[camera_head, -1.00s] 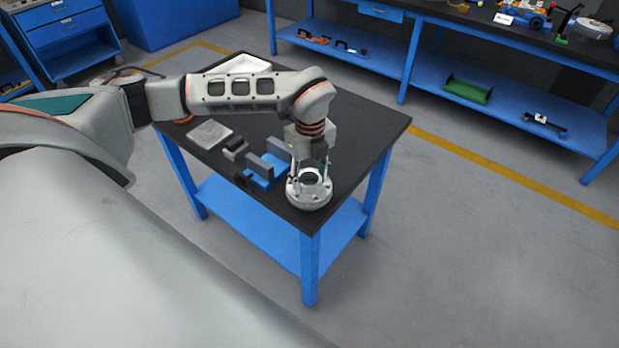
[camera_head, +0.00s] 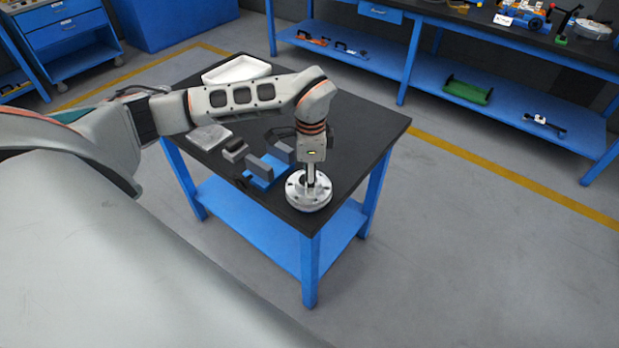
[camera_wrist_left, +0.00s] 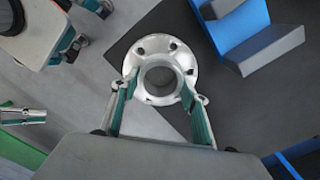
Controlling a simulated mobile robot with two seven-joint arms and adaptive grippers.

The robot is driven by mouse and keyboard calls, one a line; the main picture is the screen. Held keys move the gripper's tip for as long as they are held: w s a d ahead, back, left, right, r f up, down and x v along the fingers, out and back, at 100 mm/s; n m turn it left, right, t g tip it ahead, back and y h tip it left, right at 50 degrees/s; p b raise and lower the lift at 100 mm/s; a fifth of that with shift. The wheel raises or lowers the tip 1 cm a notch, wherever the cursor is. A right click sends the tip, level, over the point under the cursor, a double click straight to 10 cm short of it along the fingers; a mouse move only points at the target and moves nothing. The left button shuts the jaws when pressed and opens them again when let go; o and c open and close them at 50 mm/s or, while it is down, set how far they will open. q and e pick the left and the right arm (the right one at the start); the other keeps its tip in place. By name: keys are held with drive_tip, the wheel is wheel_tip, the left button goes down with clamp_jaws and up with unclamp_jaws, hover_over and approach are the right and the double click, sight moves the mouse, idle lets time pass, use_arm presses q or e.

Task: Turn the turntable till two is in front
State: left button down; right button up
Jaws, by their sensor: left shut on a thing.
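The silver flanged shell (camera_head: 308,197), a round flange with bolt holes and a raised ring, stands at the near corner of the black table. In the left wrist view the shell (camera_wrist_left: 150,49) shows its hollow centre from above. My left gripper (camera_head: 310,182) points straight down over it. In the wrist view the gripper (camera_wrist_left: 160,88) has its two fingers on opposite sides of the raised ring, shut on it. I cannot make out a separate turntable under the shell, nor any number mark. My right gripper is in neither view.
A blue fixture with grey uprights (camera_head: 266,169) stands close behind the shell to the left. A grey plate (camera_head: 209,138) and a white tray (camera_head: 237,70) lie farther back. The table's right side (camera_head: 365,125) is clear. The near corner edges lie close to the shell.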

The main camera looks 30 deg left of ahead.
use_arm(q)
drive_tip(key=c, duration=1)
unclamp_jaws()
drive_tip(key=shift+s+f, duration=0.25)
drive_tip(key=shift+f, duration=0.1)
drive_tip(key=shift+c, duration=0.2)
drive_tip(key=shift+w+r, duration=0.1)
drive_tip(key=shift+w+r, duration=0.1)
drive_tip(key=shift+r, duration=0.05)
drive_tip(key=shift+r, duration=0.3)
wheel_tip(320, 180, up, 11)
drive_tip(key=shift+r, duration=0.15)
